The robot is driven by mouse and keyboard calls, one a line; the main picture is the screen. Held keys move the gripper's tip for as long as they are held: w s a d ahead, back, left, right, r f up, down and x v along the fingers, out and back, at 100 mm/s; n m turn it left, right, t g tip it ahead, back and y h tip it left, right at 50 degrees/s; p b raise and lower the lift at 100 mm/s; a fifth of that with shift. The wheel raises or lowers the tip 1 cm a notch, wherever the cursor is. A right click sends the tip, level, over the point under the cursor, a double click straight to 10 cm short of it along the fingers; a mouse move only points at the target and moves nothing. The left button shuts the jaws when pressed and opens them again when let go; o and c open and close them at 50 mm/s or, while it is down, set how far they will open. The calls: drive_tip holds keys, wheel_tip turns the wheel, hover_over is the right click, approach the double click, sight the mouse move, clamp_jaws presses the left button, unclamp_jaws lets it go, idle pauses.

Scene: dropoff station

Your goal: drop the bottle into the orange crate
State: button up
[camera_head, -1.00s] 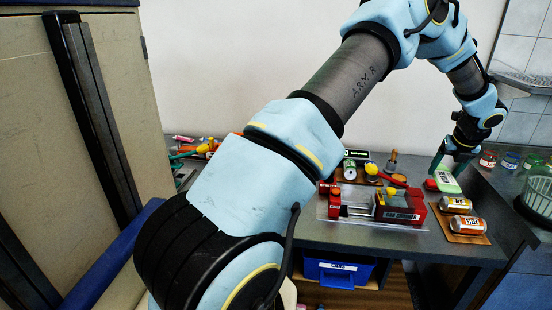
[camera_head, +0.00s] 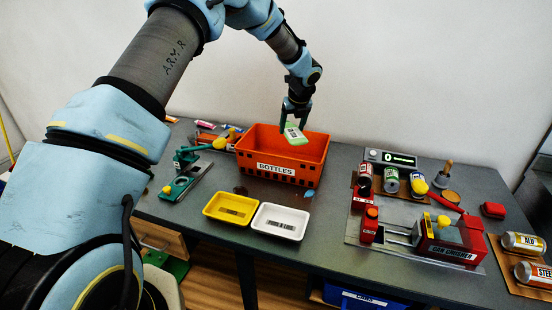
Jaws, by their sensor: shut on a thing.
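The orange crate (camera_head: 305,172) stands on the grey table near the middle, with a white label reading BOTTLES on its front. My gripper (camera_head: 294,122) is above the crate's opening and points down. It is shut on a pale green bottle (camera_head: 295,135) with a white label, which is tilted. The bottle shows above the crate's inside, and its lower end overlaps the crate's opening in the picture. I cannot tell how high above the rim it is. The crate's floor is hidden by its front wall.
A yellow tray (camera_head: 213,215) and a white tray (camera_head: 297,231) stand in front of the crate. A red can crusher (camera_head: 455,248) and several cans stand to the right. A green tool (camera_head: 180,184) is on the left. The wall is behind the table.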

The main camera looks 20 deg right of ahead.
drive_tip(key=shift+w+a+f, duration=0.25)
drive_tip(key=shift+a+f, duration=0.05)
drive_tip(key=shift+f, duration=0.25)
drive_tip(key=shift+w+a+f, duration=0.2)
drive_tip(key=shift+a+f, duration=0.05)
drive_tip(key=shift+f, duration=0.25)
drive_tip(key=shift+w+f, duration=0.1)
drive_tip(key=shift+f, duration=0.7)
drive_tip(key=o, duration=1)
drive_tip(key=shift+c, duration=0.2)
drive_tip(key=shift+r, duration=0.15)
drive_tip(key=b+v, duration=0.4)
drive_tip(key=v, duration=0.6)
drive_tip(key=shift+s+r, duration=0.2)
drive_tip(key=shift+s, duration=0.1)
